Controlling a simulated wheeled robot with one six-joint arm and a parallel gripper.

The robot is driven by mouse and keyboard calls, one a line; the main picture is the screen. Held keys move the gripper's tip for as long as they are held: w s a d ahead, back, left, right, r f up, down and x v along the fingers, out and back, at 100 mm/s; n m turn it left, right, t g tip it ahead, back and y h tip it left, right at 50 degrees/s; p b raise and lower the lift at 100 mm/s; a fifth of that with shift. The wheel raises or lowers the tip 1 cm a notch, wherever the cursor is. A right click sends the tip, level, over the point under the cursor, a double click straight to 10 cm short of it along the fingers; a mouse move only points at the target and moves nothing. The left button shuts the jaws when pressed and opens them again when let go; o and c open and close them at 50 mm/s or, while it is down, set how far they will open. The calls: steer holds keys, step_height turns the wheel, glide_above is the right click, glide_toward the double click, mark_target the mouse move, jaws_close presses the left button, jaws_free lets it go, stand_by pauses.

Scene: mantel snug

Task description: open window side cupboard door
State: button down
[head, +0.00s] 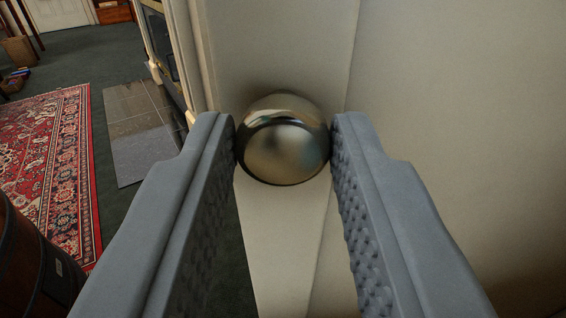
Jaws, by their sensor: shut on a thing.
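My gripper (283,142) reaches forward with its two grey padded fingers on either side of a shiny round metal knob (284,150). The fingers are shut on the knob, touching its left and right sides. Behind the knob is a plain cream cupboard front (285,45), which I take to be the door. A vertical seam runs down it just right of the knob. The fingers hide parts of the cream surface, and I cannot tell from this close view how far the door stands open.
A broad cream surface (465,110) fills the right side. At the left are a red patterned rug (45,150), a grey hearth slab (140,130) and dark green carpet (75,65). A dark wooden barrel-like thing (30,265) stands close at the lower left.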

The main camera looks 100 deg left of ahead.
steer(key=c, duration=1.1)
jaws_free()
steer(key=shift+r, duration=0.1)
step_height(320, 180, up, 10)
steer(key=shift+c, duration=0.4)
